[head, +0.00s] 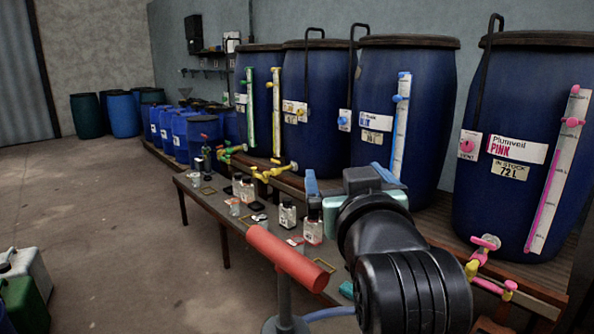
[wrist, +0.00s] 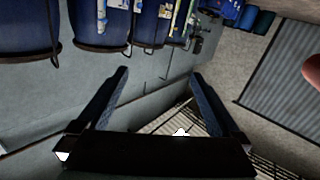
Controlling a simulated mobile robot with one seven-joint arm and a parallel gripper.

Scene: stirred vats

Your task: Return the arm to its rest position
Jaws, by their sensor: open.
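My arm (head: 395,255) reaches up from the lower right of the head view, in front of the bench and the vats. My gripper (head: 348,176) is at its far end, with two blue fingers spread apart. In the wrist view the gripper (wrist: 160,76) also shows both fingers wide apart. Nothing is between them. The wrist view looks past the fingers at the wall, and the vats hang upside down along its top.
Large blue vats, one labelled Plumveil PINK (head: 520,150), stand along the wall on a wooden platform. A low bench (head: 208,203) holds small bottles and dishes. A red cylinder (head: 290,258) on a post stands close by.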

